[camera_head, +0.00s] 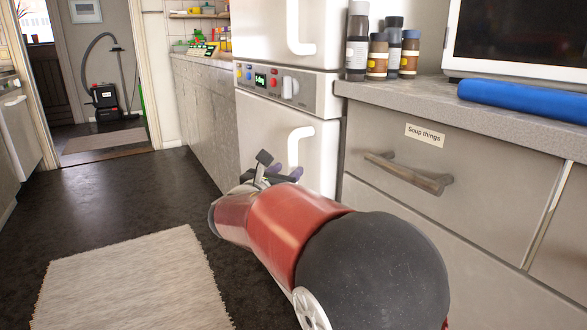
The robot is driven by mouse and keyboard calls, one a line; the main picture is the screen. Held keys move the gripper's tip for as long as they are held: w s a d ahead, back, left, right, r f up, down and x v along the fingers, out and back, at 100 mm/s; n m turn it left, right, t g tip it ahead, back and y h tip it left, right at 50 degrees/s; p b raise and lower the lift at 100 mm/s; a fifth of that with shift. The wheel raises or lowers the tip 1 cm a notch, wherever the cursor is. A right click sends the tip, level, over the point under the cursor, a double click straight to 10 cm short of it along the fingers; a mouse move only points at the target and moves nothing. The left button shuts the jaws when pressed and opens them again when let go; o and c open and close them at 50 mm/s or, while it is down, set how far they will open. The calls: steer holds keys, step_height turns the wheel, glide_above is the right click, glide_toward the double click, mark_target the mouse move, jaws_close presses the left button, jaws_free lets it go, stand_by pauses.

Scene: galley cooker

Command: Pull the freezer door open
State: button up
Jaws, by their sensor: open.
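A white fridge-freezer stands in the middle of the view, with an upper door (262,30) and a lower door (262,130), both closed. No label shows which one is the freezer. The lower door has a white vertical handle (295,148), its lower end close to my gripper in the picture. My gripper (275,172) is open and appears empty, in front of the lower door and below most of its handle. I cannot tell whether it touches the handle or door. My red and black arm hides the lower door's bottom part.
A control panel (285,88) with a green display sits between the doors. To the right are drawers, one labelled "Soup things" with a protruding handle (408,174), under a counter holding several jars (380,52). A pale rug (135,280) lies on open floor at left.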

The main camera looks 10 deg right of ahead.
mark_target(291, 168)
steer(key=shift+x, duration=2)
steer(key=shift+d, duration=0.1)
jaws_close()
